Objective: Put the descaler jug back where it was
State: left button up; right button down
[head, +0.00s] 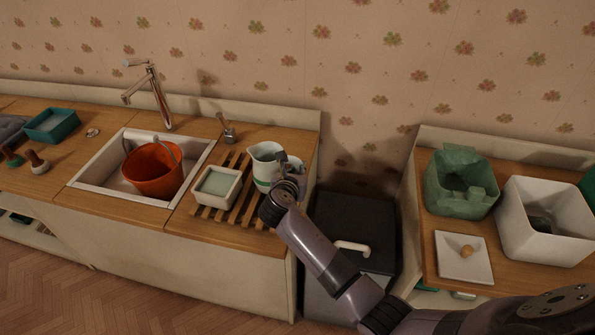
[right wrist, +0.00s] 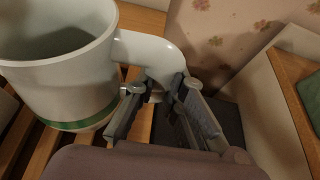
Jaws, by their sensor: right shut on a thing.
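The descaler jug (head: 264,160) is pale with a green band near its base. It is upright at the right end of the wooden slatted rack (head: 240,212), beside a pale square tub (head: 217,187). My right gripper (head: 286,165) is shut on the jug's handle, on its right side. In the right wrist view the jug (right wrist: 62,75) fills the left, and the fingers (right wrist: 156,90) close around the lower part of the handle. I cannot tell whether the jug's base touches the slats. My left gripper is not in view.
A sink (head: 97,178) with an orange bucket (head: 152,172) lies left of the rack. A dark gap with a black lidded bin (head: 337,275) separates this counter from the right one, which holds a green bin (head: 460,200), a white box (head: 555,245) and a white lid (head: 450,268).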

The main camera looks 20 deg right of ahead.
jog(key=shift+f, duration=0.1)
jog(key=c, duration=2.1)
grip_release()
jog(key=shift+f, duration=0.15)
jog(key=o, duration=0.4)
jog(key=shift+o, duration=0.2)
jog(key=v, duration=1.2)
